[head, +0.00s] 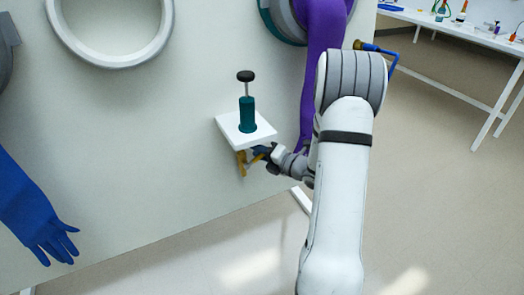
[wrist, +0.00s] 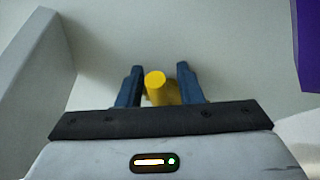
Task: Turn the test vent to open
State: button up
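A yellow fitting (head: 241,163) sits under the small white shelf on the glovebox panel, and I take it to be the test vent; no label is readable. In the wrist view its rounded yellow handle (wrist: 156,84) stands between my two dark fingers. My gripper (head: 262,154) is beside the fitting, just below the shelf's right edge. The fingers (wrist: 159,84) are apart, one on each side of the handle. A narrow gap shows by the handle's top; contact lower down cannot be told. The fitting's lower part is partly hidden by the right finger.
The white shelf (head: 229,129) above my gripper carries a teal hand pump (head: 247,116) with a black knob. A purple glove (head: 320,65) hangs close behind my arm. A brass fitting with a blue handle (head: 388,62) is at the panel's right edge. A blue glove (head: 38,212) hangs left.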

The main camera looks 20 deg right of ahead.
jog(key=p+v, duration=0.1)
jog(key=v, duration=0.6)
jog(key=shift+s+d, duration=0.25)
jog(key=shift+s, duration=0.1)
jog(key=shift+c, duration=0.3)
